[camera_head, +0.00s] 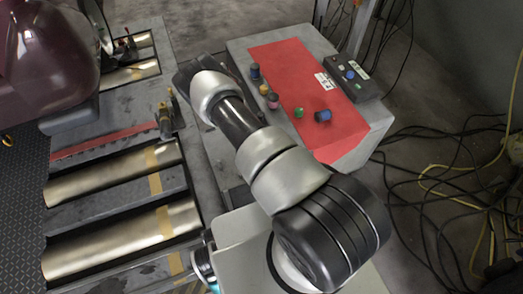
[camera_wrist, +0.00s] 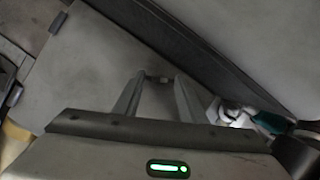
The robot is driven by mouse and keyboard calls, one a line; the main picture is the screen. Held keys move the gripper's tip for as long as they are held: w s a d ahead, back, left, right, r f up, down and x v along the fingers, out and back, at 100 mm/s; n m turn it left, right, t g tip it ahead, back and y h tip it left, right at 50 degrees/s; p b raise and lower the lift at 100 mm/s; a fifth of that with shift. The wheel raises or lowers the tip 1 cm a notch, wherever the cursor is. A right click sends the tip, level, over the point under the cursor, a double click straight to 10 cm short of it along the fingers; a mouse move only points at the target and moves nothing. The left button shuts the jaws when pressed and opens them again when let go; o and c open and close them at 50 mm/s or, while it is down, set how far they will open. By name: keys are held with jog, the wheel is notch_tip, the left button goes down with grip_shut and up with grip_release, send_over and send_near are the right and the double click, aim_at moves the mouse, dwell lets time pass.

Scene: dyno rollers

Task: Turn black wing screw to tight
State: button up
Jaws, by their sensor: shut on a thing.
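In the wrist view my gripper (camera_wrist: 158,82) has its two fingers a little apart, with a small greyish piece (camera_wrist: 162,79) between the tips. I take this piece to be the black wing screw, though its wings and colour cannot be made out. The fingers are closed on it against a pale grey surface. In the head view my arm reaches from the bottom right to the upper left. Its dark end lies between the roller bed and the red-topped box, and the fingertips and the screw are hidden there.
A grey box with a red top (camera_head: 285,70) carries several coloured knobs and a control box (camera_head: 350,77). Metal rollers (camera_head: 120,235) lie at left, with a red strip (camera_head: 100,143) among them. A dark red rounded body (camera_head: 45,60) overhangs the upper left. Cables (camera_head: 440,180) cover the right floor.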

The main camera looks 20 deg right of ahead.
jog(key=m+b, duration=0.1)
jog(key=m, duration=0.1)
jog(key=shift+w+m+g, duration=0.15)
jog(key=shift+m+g, duration=0.15)
jog(key=shift+g, duration=0.1)
jog(key=shift+w+m+g, duration=0.1)
jog(key=shift+m+g, duration=0.5)
jog(key=shift+m, duration=0.8)
jog(key=o, duration=0.8)
jog(key=shift+r, duration=0.1)
jog(key=p+v, duration=0.1)
jog(key=v, duration=0.4)
jog(key=p+v, duration=0.1)
jog(key=v, duration=0.5)
jog(key=a+p+v, duration=0.1)
jog(key=p+v, duration=0.1)
jog(key=v, duration=0.4)
